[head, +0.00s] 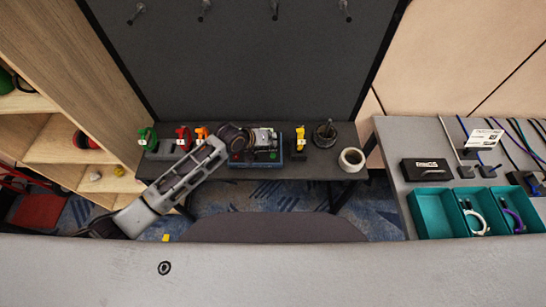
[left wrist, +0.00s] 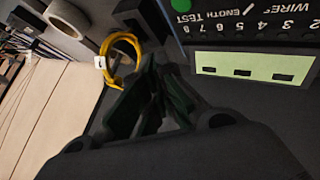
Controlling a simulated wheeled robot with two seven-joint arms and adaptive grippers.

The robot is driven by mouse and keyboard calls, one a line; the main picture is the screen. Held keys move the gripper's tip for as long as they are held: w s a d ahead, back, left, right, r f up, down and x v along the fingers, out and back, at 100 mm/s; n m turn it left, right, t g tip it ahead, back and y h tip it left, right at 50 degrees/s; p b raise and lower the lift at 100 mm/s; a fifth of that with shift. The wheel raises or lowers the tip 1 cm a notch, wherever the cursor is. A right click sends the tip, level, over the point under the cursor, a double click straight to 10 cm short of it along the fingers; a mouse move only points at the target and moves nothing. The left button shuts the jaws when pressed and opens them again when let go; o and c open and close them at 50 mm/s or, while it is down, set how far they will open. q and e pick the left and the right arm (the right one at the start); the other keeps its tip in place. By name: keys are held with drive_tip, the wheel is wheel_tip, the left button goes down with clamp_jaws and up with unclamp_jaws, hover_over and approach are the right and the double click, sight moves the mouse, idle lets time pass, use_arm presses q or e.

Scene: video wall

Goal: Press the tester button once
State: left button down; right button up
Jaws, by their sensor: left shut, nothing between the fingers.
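The tester (head: 254,161), a dark box with blue edges, stands on the dark bench under the grey panel. In the left wrist view the tester (left wrist: 255,22) shows its "TEST" lettering, a row of numbers and a pale green panel with dark slots. A round green spot, perhaps the button (left wrist: 180,4), is cut by the top edge. My left gripper (head: 268,138) is over the tester in the head view and hides part of its top. In the left wrist view its dark fingers (left wrist: 150,85) are together and empty, beside the tester's face. I cannot tell whether they touch it.
Teal bins (head: 434,220) are on the right table.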

sight(271, 154)
use_arm(q)
drive_tip(key=shift+f+b, duration=2)
drive_tip(key=shift+f, duration=0.7)
drive_tip(key=shift+f, duration=0.45)
drive_tip(key=shift+f, duration=0.4)
idle(1.1)
drive_tip(key=shift+r+p, duration=0.85)
drive_tip(key=shift+p, duration=0.25)
